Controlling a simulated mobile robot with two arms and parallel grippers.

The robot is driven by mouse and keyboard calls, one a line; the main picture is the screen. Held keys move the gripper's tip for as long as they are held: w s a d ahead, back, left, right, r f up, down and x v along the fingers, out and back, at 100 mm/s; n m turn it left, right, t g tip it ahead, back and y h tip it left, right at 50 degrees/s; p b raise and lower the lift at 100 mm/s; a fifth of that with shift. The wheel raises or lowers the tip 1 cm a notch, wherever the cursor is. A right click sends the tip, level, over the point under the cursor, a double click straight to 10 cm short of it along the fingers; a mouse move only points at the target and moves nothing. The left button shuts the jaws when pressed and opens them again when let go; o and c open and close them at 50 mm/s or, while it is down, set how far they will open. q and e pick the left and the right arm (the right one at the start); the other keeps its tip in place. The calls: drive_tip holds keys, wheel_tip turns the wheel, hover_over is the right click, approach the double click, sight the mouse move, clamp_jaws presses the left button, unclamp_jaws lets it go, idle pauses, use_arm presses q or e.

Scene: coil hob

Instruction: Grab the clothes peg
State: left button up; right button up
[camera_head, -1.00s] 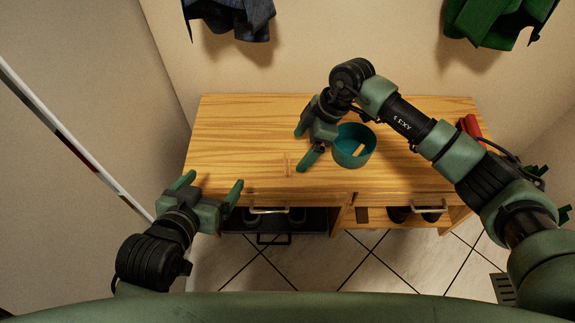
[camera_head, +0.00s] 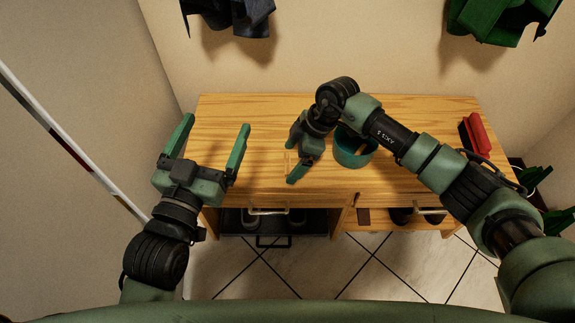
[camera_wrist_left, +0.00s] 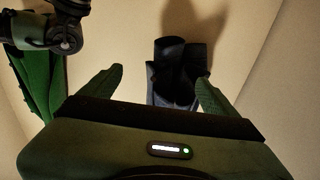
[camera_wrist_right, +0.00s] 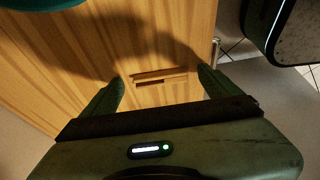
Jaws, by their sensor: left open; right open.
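The clothes peg (camera_wrist_right: 160,74) is a small wooden piece lying on the wooden bench top near its front edge. In the right wrist view it shows between the two fingertips of my right gripper (camera_wrist_right: 161,80). The fingers are open and the peg is not gripped. In the head view the peg (camera_head: 287,161) is a thin pale strip beside my right gripper (camera_head: 292,158), partly hard to tell from the wood. My left gripper (camera_head: 216,126) is open and empty, raised at the bench's left front, away from the peg.
A red object (camera_head: 475,135) lies at the bench's right end. Dark (camera_head: 232,18) and green (camera_head: 500,20) garments hang on the wall. The bench's left half (camera_head: 235,125) is clear.

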drive_tip(key=c, duration=1.4)
drive_tip(key=shift+r, duration=0.15)
